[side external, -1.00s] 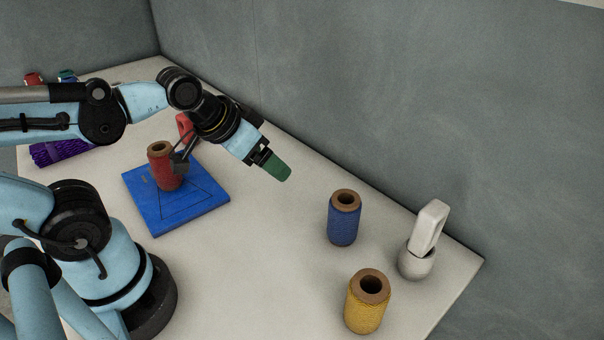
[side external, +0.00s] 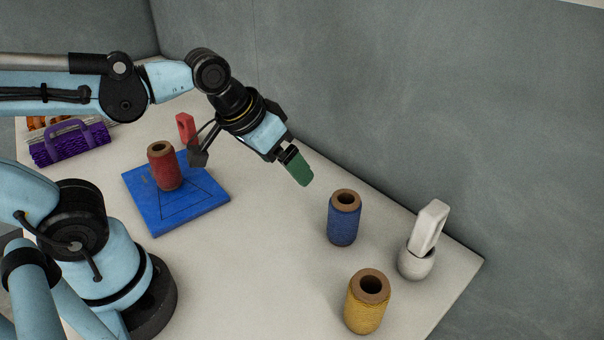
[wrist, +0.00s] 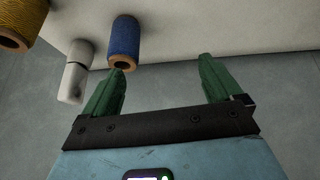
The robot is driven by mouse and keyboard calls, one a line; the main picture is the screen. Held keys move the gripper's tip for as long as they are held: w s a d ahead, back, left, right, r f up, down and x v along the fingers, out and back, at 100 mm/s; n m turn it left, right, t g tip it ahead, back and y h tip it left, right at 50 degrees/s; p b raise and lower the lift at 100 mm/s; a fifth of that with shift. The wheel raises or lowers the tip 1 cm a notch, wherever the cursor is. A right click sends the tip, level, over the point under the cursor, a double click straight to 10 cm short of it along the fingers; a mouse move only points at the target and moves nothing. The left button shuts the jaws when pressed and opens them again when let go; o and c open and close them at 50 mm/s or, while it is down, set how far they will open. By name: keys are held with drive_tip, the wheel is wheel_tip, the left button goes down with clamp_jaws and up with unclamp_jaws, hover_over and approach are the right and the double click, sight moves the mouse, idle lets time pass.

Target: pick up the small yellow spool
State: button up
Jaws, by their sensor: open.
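The yellow spool (side external: 366,312) stands upright near the front right of the table in the side view. Part of it also shows at the upper left edge of the wrist view (wrist: 22,20). My gripper (side external: 300,172) is in the air above the back middle of the table, up and to the left of the yellow spool in the side view and well apart from it. In the wrist view its two green fingers (wrist: 160,80) are spread, with nothing between them. In the side view only one green fingertip shows clearly.
A blue spool (side external: 344,222) stands between my gripper and the yellow spool. A white object with a tilted block top (side external: 417,258) stands to its right. A red spool (side external: 163,168) stands on a blue mat (side external: 180,212). A red item (side external: 185,127) and purple bundle (side external: 70,143) lie farther back.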

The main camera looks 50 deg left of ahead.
drive_tip(key=d+r+g, duration=0.1)
drive_tip(key=d+g, duration=0.3)
drive_tip(key=d, duration=0.9)
drive_tip(key=n+g, duration=0.1)
drive_tip(key=g, duration=0.1)
hover_over(378, 282)
drive_tip(key=s, duration=0.1)
drive_tip(key=f, duration=0.1)
drive_tip(key=shift+y, duration=0.4)
drive_tip(key=f, duration=0.6)
drive_tip(key=shift+s+d+f, duration=0.15)
drive_tip(key=shift+d+f, duration=0.1)
drive_tip(key=shift+d, duration=0.05)
drive_tip(key=shift+s+a+f, duration=0.1)
drive_tip(key=shift+a+f, duration=0.1)
drive_tip(key=shift+f, duration=1.2)
drive_tip(key=shift+s+a+f, duration=0.1)
drive_tip(key=shift+a+f, duration=0.1)
drive_tip(key=shift+f, duration=1.2)
drive_tip(key=c, duration=1.2)
